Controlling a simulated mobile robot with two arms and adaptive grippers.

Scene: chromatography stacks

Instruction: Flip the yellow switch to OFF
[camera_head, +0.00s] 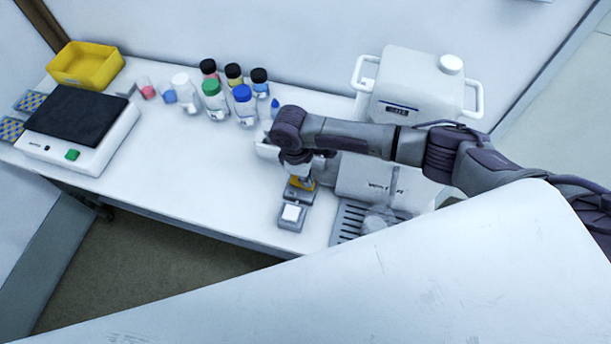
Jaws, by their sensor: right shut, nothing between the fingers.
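A small yellow switch (307,185) sits on a grey switch box on the white bench, just behind a second grey box with a white switch (291,213). My right arm comes in from the right, and my right gripper (303,177) points down onto the yellow switch. The gripper is shut with nothing held. It covers part of the yellow switch, so the switch's position cannot be read, and I cannot tell whether the fingertips touch it. My left gripper is not in view.
A white machine (418,85) with side handles and a slotted grey tray (350,221) stand right of the switches. Several capped bottles (213,98) are behind left. A scale (75,115) and yellow bin (84,65) stand far left. The bench between is clear.

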